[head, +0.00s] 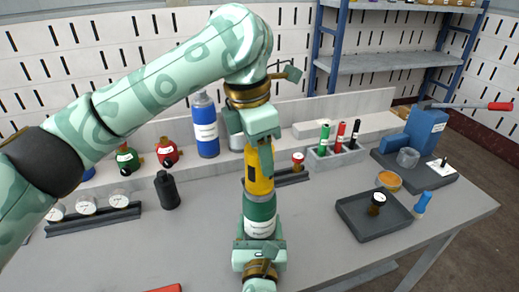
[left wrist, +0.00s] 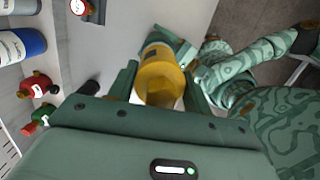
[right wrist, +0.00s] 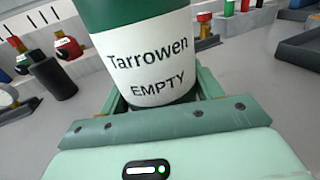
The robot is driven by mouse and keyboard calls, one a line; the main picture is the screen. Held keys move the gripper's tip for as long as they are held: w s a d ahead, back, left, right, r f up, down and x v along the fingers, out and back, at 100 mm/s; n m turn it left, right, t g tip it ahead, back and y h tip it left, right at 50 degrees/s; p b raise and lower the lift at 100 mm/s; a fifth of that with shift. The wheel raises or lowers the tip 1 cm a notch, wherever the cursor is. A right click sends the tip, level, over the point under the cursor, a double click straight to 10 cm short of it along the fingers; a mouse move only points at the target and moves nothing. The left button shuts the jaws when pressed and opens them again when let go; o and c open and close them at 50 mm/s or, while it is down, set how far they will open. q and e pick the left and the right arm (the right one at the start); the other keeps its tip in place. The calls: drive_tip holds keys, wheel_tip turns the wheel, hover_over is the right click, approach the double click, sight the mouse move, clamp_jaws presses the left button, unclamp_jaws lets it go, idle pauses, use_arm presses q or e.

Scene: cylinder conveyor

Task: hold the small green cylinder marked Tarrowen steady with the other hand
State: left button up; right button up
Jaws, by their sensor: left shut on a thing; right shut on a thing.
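The small green cylinder (right wrist: 135,18), with a white label reading "Tarrowen EMPTY", stands upright above the bench; it also shows in the head view (head: 260,210). My right gripper (head: 259,250) is shut around its lower part. My left gripper (head: 258,150) comes down from above and is shut on this yellow piece. The cylinder's valve is hidden. I cannot tell whether the yellow piece is fixed to the cylinder.
A gauge rack (head: 95,220) lies at left. A dark tray (head: 372,222) and a marker holder (head: 335,160) are at right. The bench front left is mostly clear.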

use_arm(q)
drive_tip(key=m+g, duration=0.1)
drive_tip(key=m, duration=0.5)
drive_tip(key=o, duration=1.1)
drive_tip(key=shift+r, duration=1.25)
